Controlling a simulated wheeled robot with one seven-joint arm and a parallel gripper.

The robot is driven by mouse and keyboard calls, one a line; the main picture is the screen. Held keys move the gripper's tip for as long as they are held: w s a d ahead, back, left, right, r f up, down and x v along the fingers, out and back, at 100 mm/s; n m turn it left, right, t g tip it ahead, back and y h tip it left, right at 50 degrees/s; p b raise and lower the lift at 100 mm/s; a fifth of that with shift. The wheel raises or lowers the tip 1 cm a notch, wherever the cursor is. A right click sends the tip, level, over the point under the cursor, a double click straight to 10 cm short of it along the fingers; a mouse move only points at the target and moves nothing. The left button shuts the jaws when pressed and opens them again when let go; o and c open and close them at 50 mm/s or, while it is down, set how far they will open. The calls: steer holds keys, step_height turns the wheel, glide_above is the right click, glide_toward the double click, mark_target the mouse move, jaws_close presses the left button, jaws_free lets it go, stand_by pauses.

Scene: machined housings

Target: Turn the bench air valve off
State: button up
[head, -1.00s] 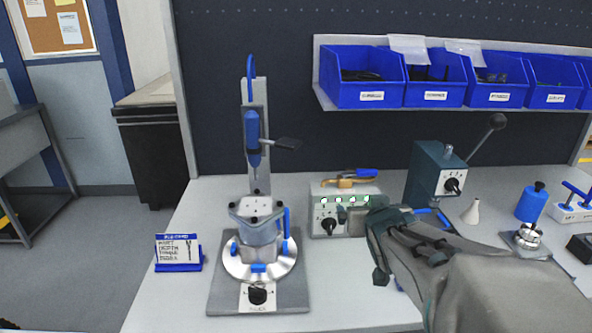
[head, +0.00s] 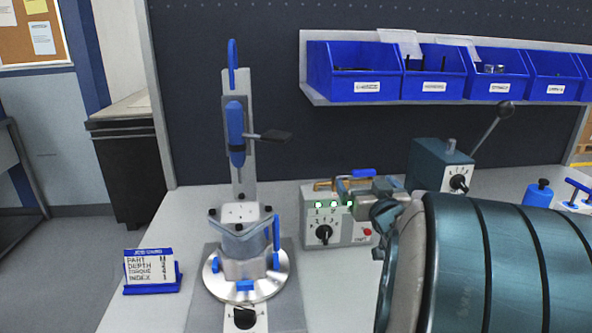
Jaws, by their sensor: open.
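A brass fitting with a blue lever, which looks like the bench air valve (head: 323,184), sits on or just behind the top of a grey control box (head: 312,242). The blue lever (head: 363,172) shows to the right, lying roughly level. My gripper (head: 352,190) is open and in front of the box's upper right, just below the lever in the picture. I cannot tell whether it touches the lever. My gripper hides part of the valve body and some of the box's face.
A press stand with a clamped housing (head: 241,240) stands left of the box. A teal lever unit (head: 437,165) stands behind my arm at right. Blue bins (head: 352,75) sit on a shelf above. A card stand (head: 152,270) is at front left.

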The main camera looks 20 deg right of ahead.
mark_target(357, 173)
steer(key=x, duration=0.7)
steer(key=shift+w, duration=0.25)
steer(key=c, duration=1.1)
